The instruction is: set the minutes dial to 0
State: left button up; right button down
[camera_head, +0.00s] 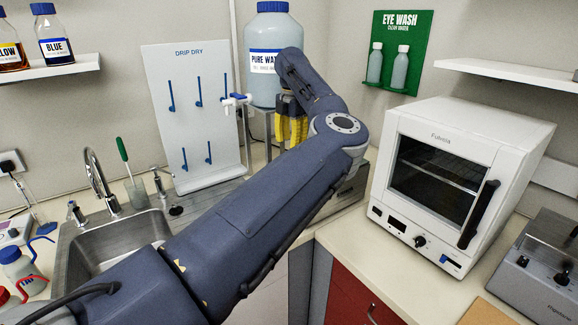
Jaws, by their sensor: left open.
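No dial in view carries a readable minutes label. The white oven (478,190) on the right counter has a black round dial (420,241) on its lower front panel; its setting is too small to read. A grey appliance (540,258) at the far right has black knobs (523,261) on its face, also too small to read. My left gripper (291,135), with yellow fingers, is open and points down near the water container, behind my arm and well left of the oven. It is apart from every dial. My right gripper is out of view.
A large water container (273,35) with a white tap (236,102) stands behind the gripper. A drip-dry rack (185,150) and a sink (100,250) are at left. The oven door has a black handle (478,214). Counter in front of the oven (385,270) is clear.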

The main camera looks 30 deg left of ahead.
pick_arm(q)
jog(key=f, duration=0.9)
jog(key=shift+a, duration=0.25)
jog(key=shift+f, duration=0.1)
grip_shut()
